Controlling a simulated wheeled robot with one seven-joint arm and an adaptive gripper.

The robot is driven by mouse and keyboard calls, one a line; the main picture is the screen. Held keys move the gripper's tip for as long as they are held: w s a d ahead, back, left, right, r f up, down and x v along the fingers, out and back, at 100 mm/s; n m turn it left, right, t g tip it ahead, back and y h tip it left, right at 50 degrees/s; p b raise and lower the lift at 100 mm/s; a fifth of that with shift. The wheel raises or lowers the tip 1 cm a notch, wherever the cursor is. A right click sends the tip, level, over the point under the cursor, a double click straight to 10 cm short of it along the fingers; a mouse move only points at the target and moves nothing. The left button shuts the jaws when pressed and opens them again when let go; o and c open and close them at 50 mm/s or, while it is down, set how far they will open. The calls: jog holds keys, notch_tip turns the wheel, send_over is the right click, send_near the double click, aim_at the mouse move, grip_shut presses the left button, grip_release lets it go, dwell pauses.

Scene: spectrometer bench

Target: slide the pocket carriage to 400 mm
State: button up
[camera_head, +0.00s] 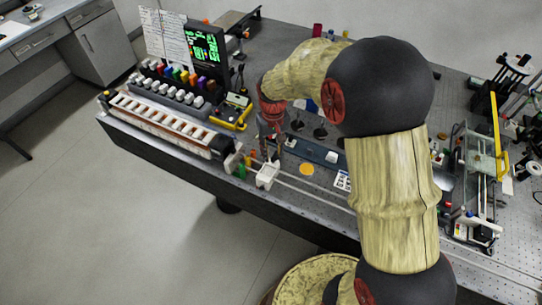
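The pocket carriage, seen as a small white block (267,176), sits on the rail (315,190) along the bench's front edge, just right of the long white-and-red rack. My gripper (271,156) hangs from my arm with its grey fingers pointing down, just above and behind the carriage. The fingers are small and dark here, so I cannot tell whether they are open or shut, or whether they touch the carriage. Any scale marks on the rail are too small to read.
The long rack (165,122) stands left of the carriage, with coloured bottles (180,77) and a dark screen (207,48) behind. A yellow disc (307,169) lies behind the rail. My arm covers the bench middle. Optical equipment with a yellow bar (496,135) stands right.

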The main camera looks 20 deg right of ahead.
aim_at(268, 173)
jog(key=shift+f, duration=1.45)
jog(key=shift+c, duration=0.8)
grip_shut()
